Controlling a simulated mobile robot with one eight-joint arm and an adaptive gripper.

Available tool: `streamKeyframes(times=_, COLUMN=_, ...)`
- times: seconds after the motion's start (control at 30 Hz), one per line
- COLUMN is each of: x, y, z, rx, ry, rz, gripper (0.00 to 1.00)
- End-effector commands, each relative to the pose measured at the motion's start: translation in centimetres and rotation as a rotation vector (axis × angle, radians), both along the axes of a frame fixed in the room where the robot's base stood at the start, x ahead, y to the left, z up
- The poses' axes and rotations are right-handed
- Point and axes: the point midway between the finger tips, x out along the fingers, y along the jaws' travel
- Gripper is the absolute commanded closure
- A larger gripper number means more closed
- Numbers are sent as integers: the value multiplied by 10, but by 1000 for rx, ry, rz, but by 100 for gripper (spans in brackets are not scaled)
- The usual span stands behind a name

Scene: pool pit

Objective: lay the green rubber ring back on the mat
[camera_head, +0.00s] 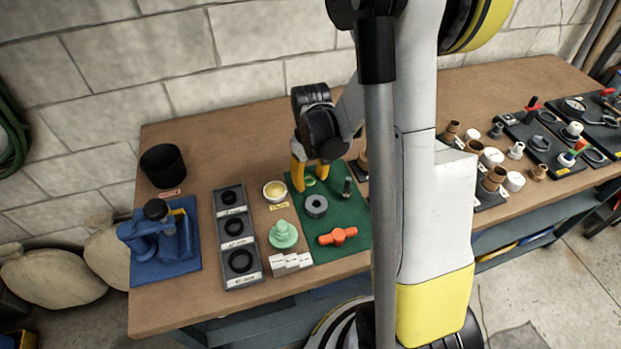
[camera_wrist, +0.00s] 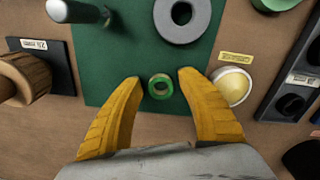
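The small green rubber ring (camera_head: 309,181) lies flat on the dark green mat (camera_head: 351,213), near the mat's back edge. In the wrist view the ring (camera_wrist: 161,86) shows between my fingers, with the mat (camera_wrist: 125,60) around it. My gripper (camera_head: 310,187) points down over this part of the mat. Its two yellow fingers are spread apart, one on each side of the ring, with a gap to it on both sides in the wrist view (camera_wrist: 160,77). The gripper is open and empty. The exact fingertip height above the mat is hard to tell.
A grey ring (camera_head: 316,206), an orange valve handle (camera_head: 338,237) and a dark upright post (camera_head: 347,187) are on the mat. A cup with yellow contents (camera_head: 275,191) stands close to its left. A grey tray (camera_head: 238,262) holds black rings. Bare tabletop (camera_head: 225,150) lies behind.

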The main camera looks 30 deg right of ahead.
Motion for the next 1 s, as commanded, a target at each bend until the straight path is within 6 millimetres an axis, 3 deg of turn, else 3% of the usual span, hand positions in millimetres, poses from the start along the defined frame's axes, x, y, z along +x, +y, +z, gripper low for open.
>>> streamKeyframes(times=0.23, x=0, y=0, z=2, rx=0, ry=0, rz=0, gripper=54)
streamKeyframes(times=0.33, x=0, y=0, z=12, rx=0, ry=0, rz=0, gripper=54)
streamKeyframes(times=0.7, x=-1, y=0, z=93, rx=0, ry=0, rz=0, gripper=54)
streamKeyframes(times=1.0, x=-2, y=3, z=127, rx=-3, ry=-9, rz=1, gripper=54)
